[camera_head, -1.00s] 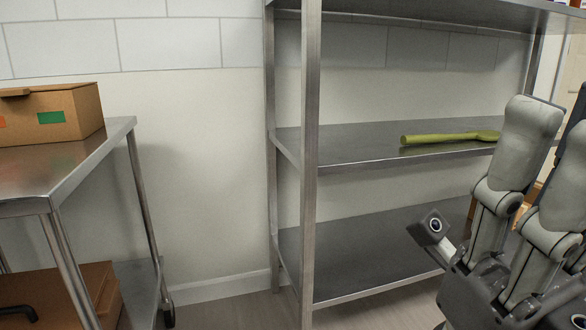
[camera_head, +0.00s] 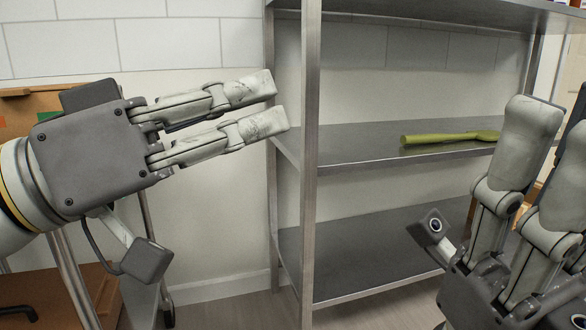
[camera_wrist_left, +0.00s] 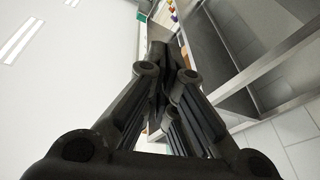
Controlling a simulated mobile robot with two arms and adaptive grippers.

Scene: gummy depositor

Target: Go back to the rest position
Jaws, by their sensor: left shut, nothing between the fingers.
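My left gripper (camera_head: 267,104) reaches in from the left in the head view, its fingers pointing right and slightly up, in front of the wall and near the shelf rack's left post. It is shut and empty. In the left wrist view its dark fingers (camera_wrist_left: 168,48) converge with nothing held between them. My right gripper (camera_head: 553,130) is at the right edge of the head view, fingers pointing up.
A steel shelf rack (camera_head: 311,180) stands in the middle and right; a green spoon-like utensil (camera_head: 440,138) lies on its middle shelf. At left, my arm partly hides a steel cart (camera_head: 66,268), a cardboard box (camera_head: 14,124) on top and a brown box (camera_head: 98,283) below.

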